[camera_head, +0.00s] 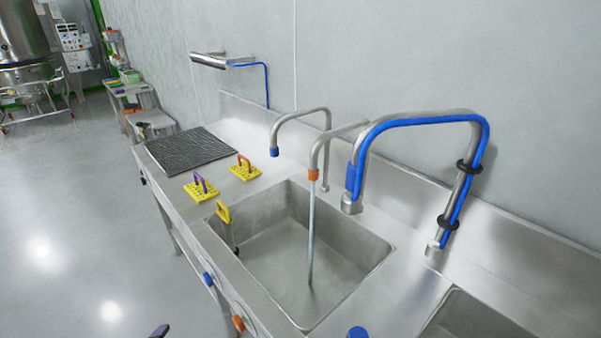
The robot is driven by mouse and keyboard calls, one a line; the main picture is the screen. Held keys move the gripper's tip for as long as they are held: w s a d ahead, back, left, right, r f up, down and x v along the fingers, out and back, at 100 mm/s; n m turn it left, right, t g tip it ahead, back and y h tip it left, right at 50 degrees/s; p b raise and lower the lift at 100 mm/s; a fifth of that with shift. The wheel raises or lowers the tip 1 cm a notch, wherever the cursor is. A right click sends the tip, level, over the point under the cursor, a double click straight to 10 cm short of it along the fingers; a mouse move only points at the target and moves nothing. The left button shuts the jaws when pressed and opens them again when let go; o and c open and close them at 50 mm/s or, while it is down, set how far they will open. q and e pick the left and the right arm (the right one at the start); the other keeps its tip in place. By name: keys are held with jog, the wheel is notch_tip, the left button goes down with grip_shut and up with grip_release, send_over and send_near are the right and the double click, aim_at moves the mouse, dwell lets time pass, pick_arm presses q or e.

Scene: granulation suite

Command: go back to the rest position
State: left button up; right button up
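Neither of my grippers can be made out in the head view. A small dark piece (160,330) shows at the bottom edge, left of the sink bench; I cannot tell what it is. The steel sink bench (420,290) runs from the front right to the back left along the wall.
An orange-tipped tap (314,172) has a thin pale column, water or a rod, reaching into the basin. A blue-hosed tap (440,118) stands to its right. Yellow blocks with handles (244,168) and a ribbed mat (190,150) lie behind. Floor (70,230) at left is clear.

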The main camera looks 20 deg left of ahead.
pick_arm(q)
jog(key=s+d+r+n+g+p, duration=0.85)
jog(key=s+d+r+p, duration=0.3)
jog(key=d+r, duration=0.3)
jog(key=s+d+r+h+p, duration=0.1)
jog(key=s+d+r+p, duration=0.2)
jog(key=r+p, duration=0.6)
jog(key=s+d+r+h+p, duration=0.2)
jog(key=d+r+p, duration=0.3)
jog(key=r+p, duration=0.4)
jog(key=s+d+r+h+p, duration=0.1)
jog(key=s+d+r+p, duration=0.2)
jog(key=r+p, duration=0.6)
jog(key=shift+s+d+r+g, duration=0.3)
jog(key=shift+d+r+g, duration=0.15)
jog(key=shift+d+r, duration=0.35)
jog(key=shift+a+r, duration=0.1)
